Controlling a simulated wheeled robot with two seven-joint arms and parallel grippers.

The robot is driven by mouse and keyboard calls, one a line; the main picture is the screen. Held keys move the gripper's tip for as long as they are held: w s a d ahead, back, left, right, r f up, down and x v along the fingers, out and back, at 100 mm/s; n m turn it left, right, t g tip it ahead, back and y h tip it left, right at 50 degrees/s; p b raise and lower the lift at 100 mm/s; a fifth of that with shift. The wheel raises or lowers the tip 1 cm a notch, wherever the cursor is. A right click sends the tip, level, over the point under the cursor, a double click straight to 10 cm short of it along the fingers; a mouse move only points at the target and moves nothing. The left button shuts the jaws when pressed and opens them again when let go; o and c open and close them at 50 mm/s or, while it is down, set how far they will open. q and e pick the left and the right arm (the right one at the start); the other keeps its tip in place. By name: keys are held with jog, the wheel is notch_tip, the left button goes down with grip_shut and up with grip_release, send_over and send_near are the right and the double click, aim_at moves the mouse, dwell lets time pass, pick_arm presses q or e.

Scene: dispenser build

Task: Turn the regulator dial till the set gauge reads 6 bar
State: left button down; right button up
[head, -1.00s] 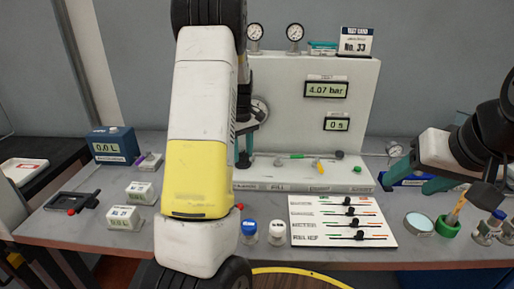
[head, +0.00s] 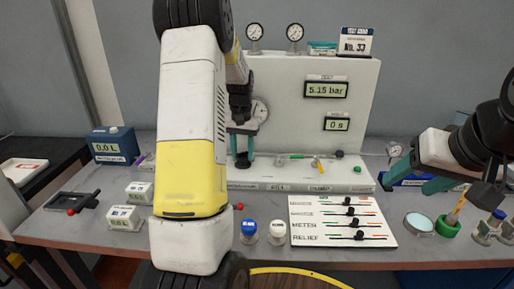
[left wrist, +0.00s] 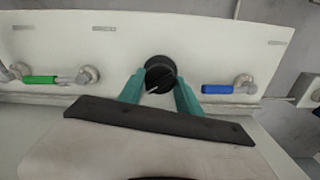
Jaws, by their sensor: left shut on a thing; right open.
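The regulator dial (left wrist: 160,73) is a round black knob with a white pointer mark, on the white panel in the left wrist view. My left gripper (left wrist: 159,92) is shut on it, with one teal fingertip on each side. In the head view my left gripper (head: 242,157) is at the panel's left part, and the knob cannot be made out there. The gauge display (head: 326,89) on the panel reads 5.15 bar; its small label is unreadable. My right gripper (head: 432,172) is open and empty at the right, above the table.
Two small round gauges (head: 275,32) stand on top of the panel. A second display (head: 337,124) reads 0 s. A white slider board (head: 341,222) lies at the table's front, beside a blue-capped bottle (head: 249,231). A green handle (left wrist: 40,79) and a blue handle (left wrist: 216,89) flank the dial.

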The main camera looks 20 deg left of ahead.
aim_at(243, 153)
pick_arm(q)
jog(key=shift+m, duration=1.1)
jog(key=c, duration=0.8)
grip_release()
notch_tip(243, 153, up, 8)
jog(key=shift+f, duration=0.1)
